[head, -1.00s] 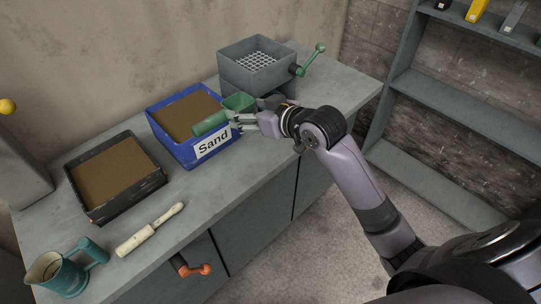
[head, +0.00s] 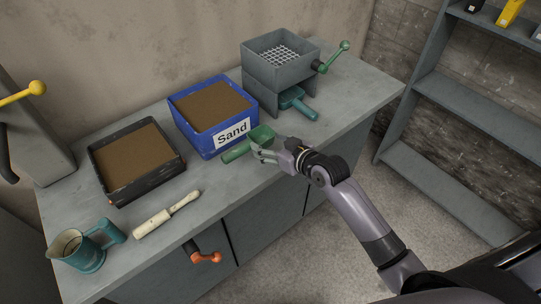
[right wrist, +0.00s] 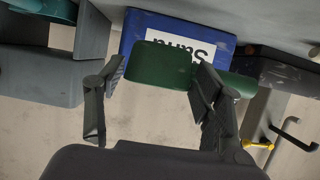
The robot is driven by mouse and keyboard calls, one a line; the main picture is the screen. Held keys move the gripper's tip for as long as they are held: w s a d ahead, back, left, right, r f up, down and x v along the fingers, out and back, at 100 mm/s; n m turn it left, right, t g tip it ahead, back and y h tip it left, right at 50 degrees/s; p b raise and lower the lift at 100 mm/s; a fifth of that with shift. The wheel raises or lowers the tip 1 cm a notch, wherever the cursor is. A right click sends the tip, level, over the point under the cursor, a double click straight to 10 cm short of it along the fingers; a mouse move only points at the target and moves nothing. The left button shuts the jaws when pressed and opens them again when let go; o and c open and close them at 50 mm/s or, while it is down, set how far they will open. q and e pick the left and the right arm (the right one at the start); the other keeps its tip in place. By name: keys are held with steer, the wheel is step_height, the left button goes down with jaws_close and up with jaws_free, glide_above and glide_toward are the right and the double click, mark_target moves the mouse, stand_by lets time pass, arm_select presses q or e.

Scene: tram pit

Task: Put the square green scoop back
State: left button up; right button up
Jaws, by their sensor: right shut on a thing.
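The square green scoop (head: 262,136) is in my right gripper (head: 266,155), just in front of the right end of the blue Sand box (head: 237,143). Its handle points left, low over the worktop. I cannot tell whether the scoop touches the worktop. In the right wrist view, which is upside down, the scoop (right wrist: 160,65) shows between the fingers (right wrist: 155,105), with the Sand label behind it. The right gripper is shut on the scoop. My left gripper is out of view.
A grey sieve box (head: 280,57) stands at the back right with a teal scoop (head: 299,104) under it. A black sand tray (head: 112,190), a cream-handled tool (head: 166,215) and a teal jug (head: 84,252) are on the left. The worktop right of my gripper is clear.

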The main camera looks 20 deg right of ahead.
glide_above(271, 166)
step_height(271, 166, down, 4)
steer(key=shift+f, duration=0.1)
steer(key=shift+f+p, duration=0.4)
steer(key=shift+f, duration=0.3)
steer(key=shift+w+f, duration=0.1)
steer(key=shift+f, duration=0.1)
steer(key=shift+f, duration=0.15)
steer(key=o, duration=1.2)
steer(key=shift+c, duration=0.2)
